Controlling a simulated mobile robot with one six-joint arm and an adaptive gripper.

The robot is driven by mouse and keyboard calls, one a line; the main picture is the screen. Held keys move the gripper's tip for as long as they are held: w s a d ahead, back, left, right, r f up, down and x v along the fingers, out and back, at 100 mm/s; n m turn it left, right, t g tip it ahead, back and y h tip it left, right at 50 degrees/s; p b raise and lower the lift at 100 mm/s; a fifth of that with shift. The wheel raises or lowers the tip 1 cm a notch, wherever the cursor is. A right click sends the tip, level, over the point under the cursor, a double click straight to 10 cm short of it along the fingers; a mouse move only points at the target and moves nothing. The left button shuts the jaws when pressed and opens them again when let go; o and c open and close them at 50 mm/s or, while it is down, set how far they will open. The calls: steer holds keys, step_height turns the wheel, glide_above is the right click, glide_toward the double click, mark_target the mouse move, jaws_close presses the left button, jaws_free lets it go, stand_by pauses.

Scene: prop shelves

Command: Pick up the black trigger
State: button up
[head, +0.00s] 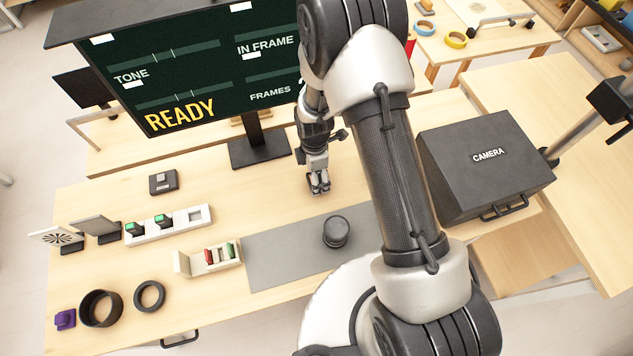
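A small black box with a grey button on top (163,182), which looks like the black trigger, lies flat on the wooden table. It is left of the monitor stand and behind the white block with green-topped pieces. My gripper (319,187) points down over the table, right of the monitor stand and well to the right of the black box. Nothing shows held in it. Its fingers are small in this view, and I cannot tell how far apart they are.
A large monitor (185,65) stands behind the box. A white block (180,226), a small rack (187,263), black rings (150,296) and a grey mat (275,258) with a black cylinder (336,232) lie in front. A camera case (485,170) stands right. Table between box and gripper is mostly clear besides the monitor stand (259,150).

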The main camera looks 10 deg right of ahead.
steer(key=f, duration=0.3)
steer(key=f+b, duration=0.1)
steer(key=shift+d+f, duration=0.3)
steer(key=shift+f, duration=0.05)
steer(key=c, duration=1.2)
steer(key=shift+r, duration=0.1)
